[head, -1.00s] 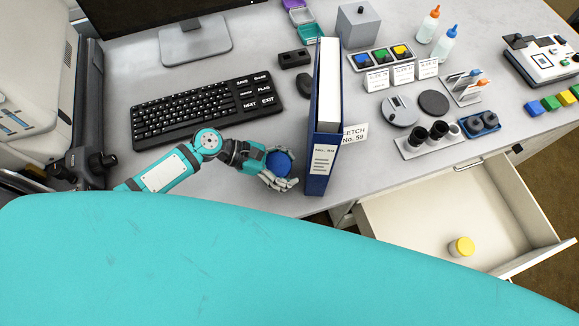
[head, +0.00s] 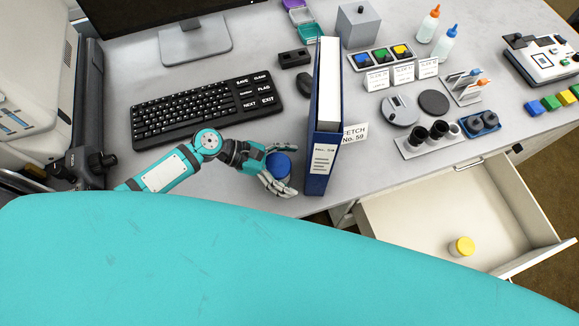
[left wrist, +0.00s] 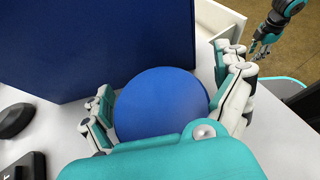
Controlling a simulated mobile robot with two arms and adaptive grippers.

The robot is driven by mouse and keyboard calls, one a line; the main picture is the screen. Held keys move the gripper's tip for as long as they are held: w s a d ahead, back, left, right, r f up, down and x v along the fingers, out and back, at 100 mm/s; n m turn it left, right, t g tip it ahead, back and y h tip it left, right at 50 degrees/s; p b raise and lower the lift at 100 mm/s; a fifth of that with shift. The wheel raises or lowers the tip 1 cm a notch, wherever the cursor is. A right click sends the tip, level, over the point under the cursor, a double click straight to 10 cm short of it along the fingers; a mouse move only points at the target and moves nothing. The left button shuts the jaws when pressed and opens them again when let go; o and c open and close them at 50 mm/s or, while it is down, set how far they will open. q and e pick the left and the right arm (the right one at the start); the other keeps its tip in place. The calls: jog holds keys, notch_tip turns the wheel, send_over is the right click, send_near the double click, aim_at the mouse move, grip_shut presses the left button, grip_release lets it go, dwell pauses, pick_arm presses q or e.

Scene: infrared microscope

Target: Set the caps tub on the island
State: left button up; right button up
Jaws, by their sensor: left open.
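A round tub with a blue lid (head: 278,165) is on the desk just left of the blue binder. The lid fills the middle of the left wrist view (left wrist: 160,105). My left gripper (head: 276,178) is open, with its fingers spread on both sides of this tub; in the left wrist view (left wrist: 163,100) gaps show beside the lid. A small yellow-lidded tub (head: 461,246) is in the open drawer. I cannot tell from labels which tub holds caps. My right gripper (left wrist: 262,45) shows small at the top right of the left wrist view, over the floor, its fingers unclear.
The tall blue binder (head: 325,120) stands close right of the left gripper. A keyboard (head: 205,108) and mouse (head: 304,84) lie behind. The white drawer (head: 395,222) is open at the right. Black eyepieces (head: 430,137) and bottles crowd the desk's right side.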

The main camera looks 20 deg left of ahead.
pick_arm(q)
jog(key=shift+a+r, duration=0.1)
jog(key=shift+r, duration=0.15)
jog(key=b+v, duration=0.1)
jog(key=v, duration=1)
jog(key=shift+a+r, duration=0.2)
jog(key=shift+a, duration=0.15)
jog(key=shift+s+f, duration=0.1)
